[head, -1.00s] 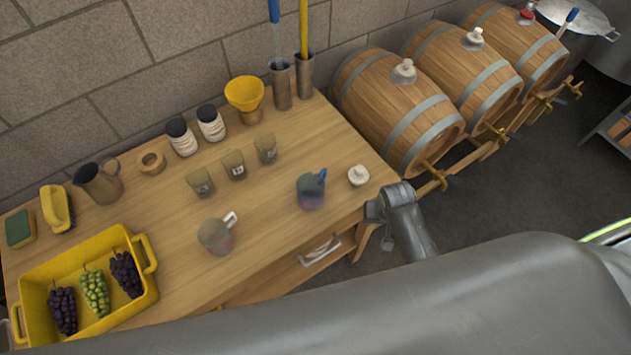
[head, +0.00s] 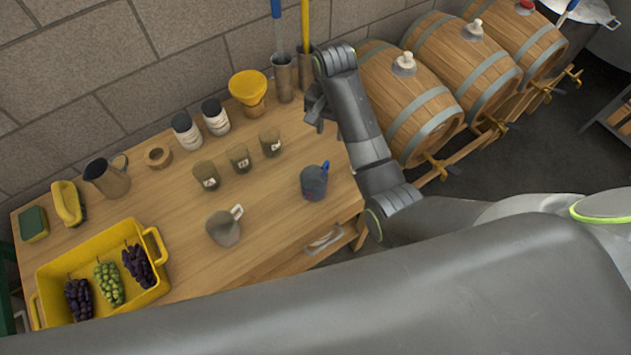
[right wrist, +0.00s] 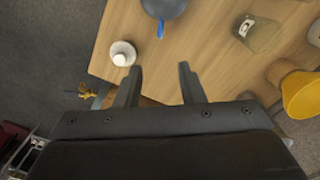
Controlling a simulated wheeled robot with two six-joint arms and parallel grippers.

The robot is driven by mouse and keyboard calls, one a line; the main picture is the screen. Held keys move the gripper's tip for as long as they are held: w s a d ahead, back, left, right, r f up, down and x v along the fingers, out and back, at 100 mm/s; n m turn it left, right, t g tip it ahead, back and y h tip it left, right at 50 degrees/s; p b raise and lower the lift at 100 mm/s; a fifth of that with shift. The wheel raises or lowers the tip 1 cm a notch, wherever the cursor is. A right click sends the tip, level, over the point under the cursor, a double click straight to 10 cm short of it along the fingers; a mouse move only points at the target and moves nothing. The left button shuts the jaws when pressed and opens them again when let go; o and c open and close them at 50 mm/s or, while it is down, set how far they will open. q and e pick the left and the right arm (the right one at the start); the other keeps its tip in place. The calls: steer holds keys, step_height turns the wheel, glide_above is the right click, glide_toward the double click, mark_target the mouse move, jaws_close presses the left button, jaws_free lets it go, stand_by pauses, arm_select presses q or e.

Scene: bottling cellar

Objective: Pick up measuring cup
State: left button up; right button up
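Two cups that could be the measuring cup stand on the wooden table (head: 270,205). One is a see-through greyish cup with a white handle (head: 223,230). The other is a dark grey-blue cup with a blue handle (head: 313,184), which also shows at the top of the right wrist view (right wrist: 163,8). My right gripper (head: 316,108) is above the table's back right part, behind the blue-handled cup. In the right wrist view its two fingers are apart with nothing between them (right wrist: 160,86). My left gripper is not in view.
Three small glasses (head: 239,158) stand behind the cups. A yellow funnel (head: 248,86), two jars (head: 187,131), a jug (head: 108,178) and a yellow grape crate (head: 100,255) are around them. A white bung (right wrist: 122,53) sits near the table's edge. Barrels (head: 402,98) stand right.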

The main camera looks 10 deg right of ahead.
steer(key=b, duration=0.3)
glide_above(327, 166)
step_height(327, 166, down, 5)
steer(key=f, duration=0.2)
steer(key=f+p, duration=0.1)
steer(key=f, duration=0.4)
steer(key=shift+w+d, duration=0.35)
steer(key=shift+w, duration=0.05)
steer(key=shift+s+a+f+p, duration=0.1)
steer(key=shift+f+p, duration=0.35)
steer(key=shift+f, duration=0.5)
steer(key=shift+s+a+f+p, duration=0.1)
steer(key=shift+f+p, duration=0.3)
steer(key=shift+f, duration=0.55)
steer(key=shift+w+f, duration=0.1)
steer(key=shift+f, duration=0.6)
jaws_close()
